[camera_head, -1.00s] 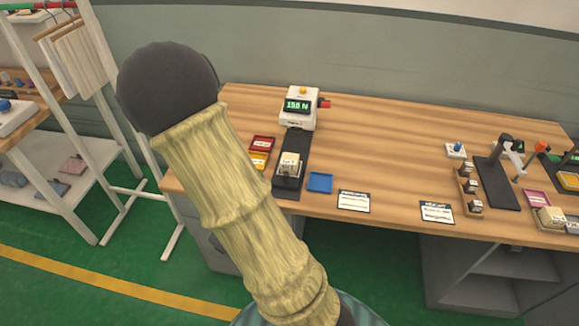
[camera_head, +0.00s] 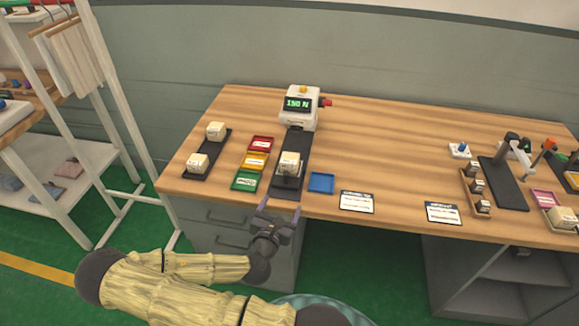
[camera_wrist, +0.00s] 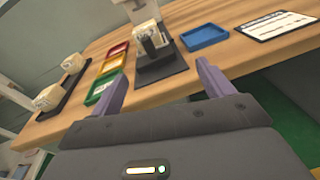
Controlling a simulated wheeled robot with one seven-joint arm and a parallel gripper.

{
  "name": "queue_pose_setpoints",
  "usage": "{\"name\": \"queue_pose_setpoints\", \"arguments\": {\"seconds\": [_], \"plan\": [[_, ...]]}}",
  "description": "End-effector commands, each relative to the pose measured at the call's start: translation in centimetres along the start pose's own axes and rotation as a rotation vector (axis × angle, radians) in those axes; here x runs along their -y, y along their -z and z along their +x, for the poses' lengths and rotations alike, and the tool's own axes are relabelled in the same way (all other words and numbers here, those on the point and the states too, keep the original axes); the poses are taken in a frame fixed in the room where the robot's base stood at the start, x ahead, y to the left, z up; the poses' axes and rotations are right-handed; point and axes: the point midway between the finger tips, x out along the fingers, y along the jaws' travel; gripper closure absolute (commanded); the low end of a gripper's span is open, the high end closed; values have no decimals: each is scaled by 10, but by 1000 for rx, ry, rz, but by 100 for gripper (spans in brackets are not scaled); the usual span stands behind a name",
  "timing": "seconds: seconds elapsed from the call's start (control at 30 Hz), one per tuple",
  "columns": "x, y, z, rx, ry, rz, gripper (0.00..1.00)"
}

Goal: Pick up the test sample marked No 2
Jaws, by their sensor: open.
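Three pale block-shaped samples with small printed labels are on the left half of the table; I cannot read which is No 2. Two, a rear sample (camera_head: 216,131) and a front sample (camera_head: 198,163), sit on a black tray (camera_head: 184,174) at the far left. The third sample (camera_head: 289,163) sits on the black base of the white tester (camera_head: 300,104). My gripper (camera_head: 280,203) is open and empty, just off the table's front edge, below the tester. The wrist view shows its two purple fingers (camera_wrist: 158,86) apart, with the tester sample (camera_wrist: 151,38) beyond them.
Red (camera_head: 261,143), yellow (camera_head: 255,161) and green (camera_head: 245,180) trays lie between black tray and tester. A blue tray (camera_head: 321,183) and two label cards (camera_head: 357,202) lie right. A black stand (camera_head: 497,182) is farther right. The middle back of the table is clear.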

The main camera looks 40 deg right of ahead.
Motion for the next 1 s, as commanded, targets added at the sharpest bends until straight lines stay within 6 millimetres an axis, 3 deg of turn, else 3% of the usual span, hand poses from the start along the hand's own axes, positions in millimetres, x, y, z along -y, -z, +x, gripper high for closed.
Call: {"name": "queue_pose_setpoints", "arguments": {"seconds": [0.17,0.57,1.0], "plan": [[-12,-12,1,101,-89,-151,20],[-13,-14,5,105,-90,-159,20],[-19,-21,70,104,-88,-155,20]]}}
